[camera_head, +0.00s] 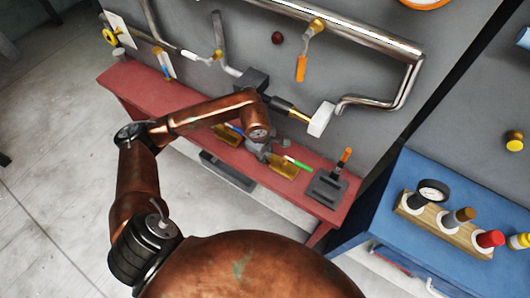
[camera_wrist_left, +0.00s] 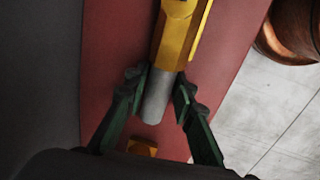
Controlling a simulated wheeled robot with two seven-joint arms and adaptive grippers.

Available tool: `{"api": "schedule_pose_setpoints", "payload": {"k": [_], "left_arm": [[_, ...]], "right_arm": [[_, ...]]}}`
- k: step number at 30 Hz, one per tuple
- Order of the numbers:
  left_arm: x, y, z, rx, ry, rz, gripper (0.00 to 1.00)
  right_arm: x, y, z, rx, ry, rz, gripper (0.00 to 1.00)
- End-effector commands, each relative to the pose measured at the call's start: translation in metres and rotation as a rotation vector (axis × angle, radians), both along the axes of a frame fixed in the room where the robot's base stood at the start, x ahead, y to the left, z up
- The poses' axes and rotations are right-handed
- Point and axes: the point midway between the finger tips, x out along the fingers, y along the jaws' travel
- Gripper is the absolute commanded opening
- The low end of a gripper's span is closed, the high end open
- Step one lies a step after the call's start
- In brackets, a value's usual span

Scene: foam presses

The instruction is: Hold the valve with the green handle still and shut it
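The valve with the green handle (camera_head: 297,162) lies on the red bench; its yellow body (camera_head: 283,170) shows below the handle. In the left wrist view I see a yellow valve body (camera_wrist_left: 178,38) with a grey cylindrical end (camera_wrist_left: 156,98); the green handle does not show there. My left gripper (camera_head: 262,152) is low over the bench at the left end of this valve. In the left wrist view its dark green fingers (camera_wrist_left: 160,92) stand on either side of the grey end, with a narrow gap visible. My right gripper is in neither view.
Another yellow piece (camera_head: 226,134) lies left of my gripper. A black block with an orange-handled part (camera_head: 326,188) stands at the bench's right end. A white block (camera_head: 321,119) on a rod juts over the bench. Metal pipes (camera_head: 350,38) run along the grey wall.

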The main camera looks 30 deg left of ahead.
Motion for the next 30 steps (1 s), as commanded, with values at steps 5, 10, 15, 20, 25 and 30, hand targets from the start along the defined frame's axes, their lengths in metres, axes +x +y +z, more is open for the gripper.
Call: {"api": "schedule_pose_setpoints", "payload": {"k": [5,10,15,20,25,30], "left_arm": [[-0.0001,0.0,0.0003,0.0,0.0,0.0,0.15],[-0.0001,0.0,0.0004,0.0,0.0,0.0,0.04],[-0.0001,0.0001,0.0005,0.0,0.0,0.001,0.0],[0.0,0.0001,0.0005,0.0,0.0,0.001,0.0],[0.0,0.0002,0.0006,0.0,0.0,0.001,0.11],[0.0,0.0002,0.0006,0.0,0.0,0.001,0.0]], "right_arm": [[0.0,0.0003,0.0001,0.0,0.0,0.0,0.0],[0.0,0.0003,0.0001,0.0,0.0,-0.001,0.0],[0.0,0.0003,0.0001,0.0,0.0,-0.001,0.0],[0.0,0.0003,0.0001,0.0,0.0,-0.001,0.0],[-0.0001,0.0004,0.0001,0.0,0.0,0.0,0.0],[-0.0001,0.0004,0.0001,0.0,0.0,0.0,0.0]]}}
